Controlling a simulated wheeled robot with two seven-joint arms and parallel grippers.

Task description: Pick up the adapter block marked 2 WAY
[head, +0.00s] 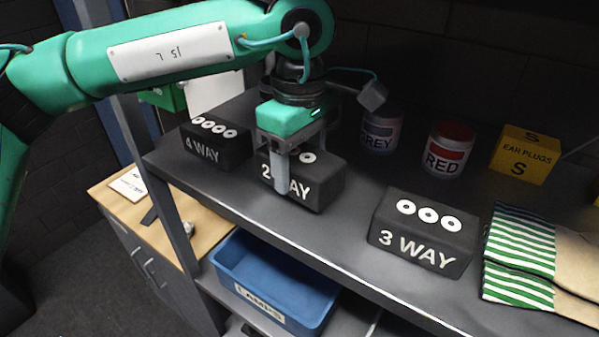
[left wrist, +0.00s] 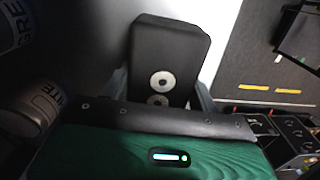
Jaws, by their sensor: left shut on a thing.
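The black adapter block marked 2 WAY (head: 322,187) is on the dark shelf (head: 290,228), between two similar blocks. My left gripper (head: 288,180) comes down over it from above and is shut on it. One finger crosses the front face and covers part of the lettering. In the left wrist view the block (left wrist: 168,55) stands out beyond the gripper body, with two white rings showing on its top. I cannot tell whether its underside touches the shelf. The 4 WAY block (head: 215,146) is to the left and the 3 WAY block (head: 424,233) to the right. My right gripper is out of view.
A grey-labelled can (head: 380,132), a red can (head: 449,149) and a yellow ear plugs box (head: 524,156) stand behind. Striped cloth (head: 520,257) lies at right. A blue lamps bin (head: 275,283) is below the shelf, near a wooden-topped cabinet (head: 178,225).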

